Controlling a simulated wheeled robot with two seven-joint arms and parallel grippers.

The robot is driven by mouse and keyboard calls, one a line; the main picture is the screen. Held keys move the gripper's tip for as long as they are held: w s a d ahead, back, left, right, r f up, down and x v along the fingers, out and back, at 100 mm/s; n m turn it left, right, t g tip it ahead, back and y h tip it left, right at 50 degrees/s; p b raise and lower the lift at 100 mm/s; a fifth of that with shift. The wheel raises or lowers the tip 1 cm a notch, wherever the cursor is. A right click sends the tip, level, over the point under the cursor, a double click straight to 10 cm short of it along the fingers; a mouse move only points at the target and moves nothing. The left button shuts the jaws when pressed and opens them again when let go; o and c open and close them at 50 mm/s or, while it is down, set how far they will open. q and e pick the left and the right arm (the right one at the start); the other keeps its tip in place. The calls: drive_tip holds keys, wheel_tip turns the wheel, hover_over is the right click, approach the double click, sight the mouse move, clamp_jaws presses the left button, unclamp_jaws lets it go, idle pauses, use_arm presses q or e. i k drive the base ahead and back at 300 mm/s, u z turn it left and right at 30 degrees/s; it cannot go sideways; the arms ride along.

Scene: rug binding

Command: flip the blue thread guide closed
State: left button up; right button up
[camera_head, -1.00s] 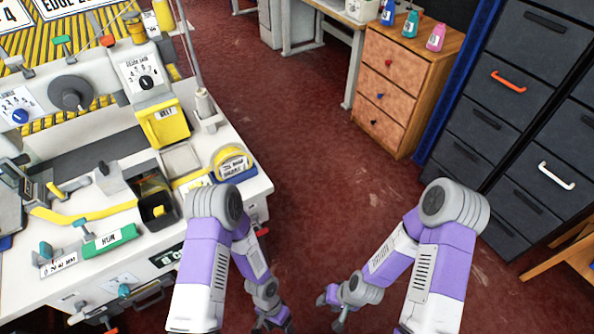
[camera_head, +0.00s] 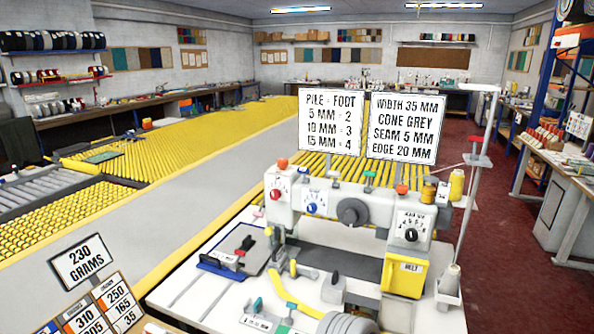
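The sewing machine (camera_head: 345,212) stands on a white table at the lower right of the head view. A blue dial (camera_head: 312,208) sits on its front, beside a red dial (camera_head: 276,194). A small teal piece (camera_head: 369,175) and orange pieces (camera_head: 402,189) stand on top of the machine. A teal lever (camera_head: 257,305) shows by the front of the table. I cannot tell which part is the blue thread guide, or whether it is open. Neither gripper is in view.
Two signs (camera_head: 331,122) stand behind the machine. A yellow box (camera_head: 404,275) hangs on its front right, near a thread stand (camera_head: 475,160). A clipboard (camera_head: 236,248) lies on the table's left. Red floor (camera_head: 510,260) is clear to the right.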

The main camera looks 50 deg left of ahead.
sight(304, 171)
drive_tip(key=u, duration=3.25)
drive_tip(key=k, duration=0.35)
drive_tip(key=z, duration=0.35)
